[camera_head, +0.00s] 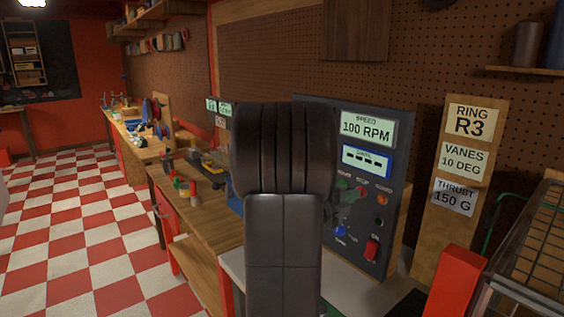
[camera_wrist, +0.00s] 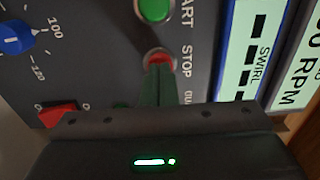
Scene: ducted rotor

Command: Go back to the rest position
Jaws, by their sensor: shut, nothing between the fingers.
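A dark control panel (camera_head: 395,120) stands at the back of the bench. Its speed display (camera_head: 367,128) reads 100 RPM and its swirl display (camera_head: 366,160) shows only dashes. My gripper (camera_wrist: 159,68) is shut and empty, with its fingertips at the red STOP button (camera_wrist: 158,57) in the wrist view. I cannot tell whether they touch it. The green START button (camera_wrist: 154,9) is beside it.
A card board (camera_head: 429,243) to the right reads RING R3, VANES 10 DEG, THRUST 150 G. A blue knob (camera_head: 340,230) and a red switch (camera_head: 372,249) sit low on the panel. A wire-mesh frame (camera_head: 530,260) stands at the right. The checkered floor (camera_head: 80,230) is clear at the left.

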